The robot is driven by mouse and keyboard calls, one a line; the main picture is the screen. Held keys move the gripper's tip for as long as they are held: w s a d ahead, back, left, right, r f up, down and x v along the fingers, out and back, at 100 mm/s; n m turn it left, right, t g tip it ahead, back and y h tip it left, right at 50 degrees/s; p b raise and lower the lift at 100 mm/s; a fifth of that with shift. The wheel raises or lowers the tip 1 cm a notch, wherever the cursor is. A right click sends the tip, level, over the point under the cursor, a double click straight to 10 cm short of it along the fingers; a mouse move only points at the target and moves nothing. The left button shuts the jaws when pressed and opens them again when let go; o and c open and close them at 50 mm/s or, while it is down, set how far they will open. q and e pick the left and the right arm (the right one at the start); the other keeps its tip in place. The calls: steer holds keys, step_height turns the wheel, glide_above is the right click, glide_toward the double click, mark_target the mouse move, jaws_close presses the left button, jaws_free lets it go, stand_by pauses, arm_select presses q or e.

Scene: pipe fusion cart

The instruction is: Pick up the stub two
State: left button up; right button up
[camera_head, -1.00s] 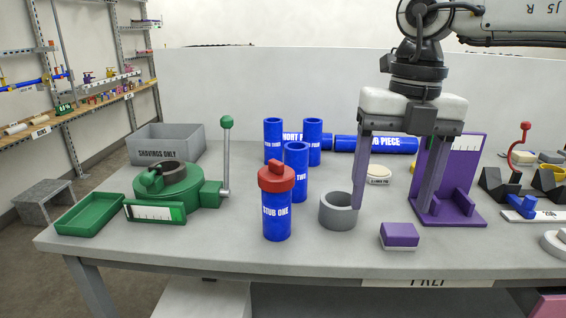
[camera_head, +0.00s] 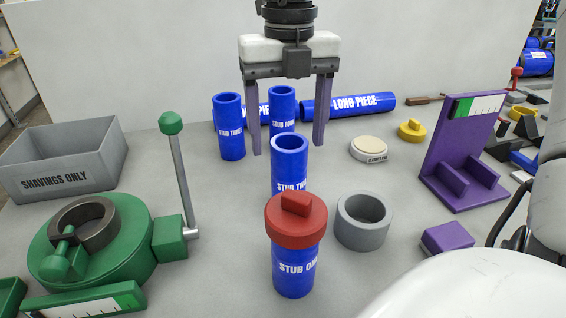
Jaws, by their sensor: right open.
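Stub two (camera_head: 289,168) is a blue upright pipe with an open top. It stands on the table just behind stub one (camera_head: 297,268), which hides its lower part. Stub one is blue with a red cap (camera_head: 296,220) on top. My right gripper (camera_head: 288,150) points down from above with its two purple fingers spread wide. The fingertips show on either side of stub two's upper end. The gripper is empty, and I cannot tell its exact depth relative to stub two. My left gripper is not in view.
Stub three (camera_head: 230,127) and another blue stub (camera_head: 282,108) stand behind. A long blue piece (camera_head: 348,105) lies at the back. A grey ring (camera_head: 363,222) sits right of stub one. A green tool with a lever (camera_head: 95,245) and a grey bin (camera_head: 62,160) are left.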

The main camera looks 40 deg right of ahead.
mark_target(289, 165)
steer(key=f, duration=0.7)
steer(key=shift+d, duration=0.25)
steer(key=shift+w, duration=0.1)
steer(key=c, duration=1.3)
